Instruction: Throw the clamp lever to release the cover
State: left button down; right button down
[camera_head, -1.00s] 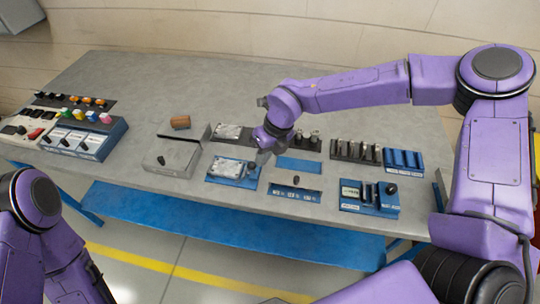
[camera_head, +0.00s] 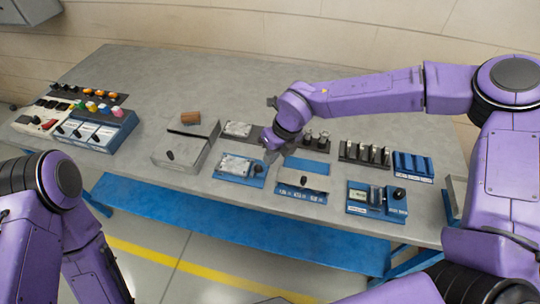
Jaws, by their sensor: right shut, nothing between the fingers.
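A blue fixture (camera_head: 227,180) near the front of the bench holds a grey, mottled metal cover (camera_head: 236,166). A small dark lever or knob (camera_head: 258,169) stands at the cover's right end; I cannot tell its exact position. My right gripper (camera_head: 270,158) is shut and empty, pointing down just right of and above this lever. I cannot tell whether its tips touch anything. My left arm shows at the lower left, but its gripper is out of view.
A switch console (camera_head: 112,132) sits far left. The back of the bench is clear.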

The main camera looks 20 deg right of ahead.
jog(key=d+p, duration=0.1)
jog(key=d+r+p, duration=0.1)
jog(key=d+p, duration=0.1)
jog(key=d, duration=0.1)
jog(key=shift+w+r, duration=0.15)
jog(key=shift+r, duration=0.25)
jog(key=s+b+v, duration=0.1)
jog(key=b+v, duration=0.2)
jog(key=v, duration=0.6)
jog(key=shift+a, duration=0.15)
jog(key=shift+f, duration=0.1)
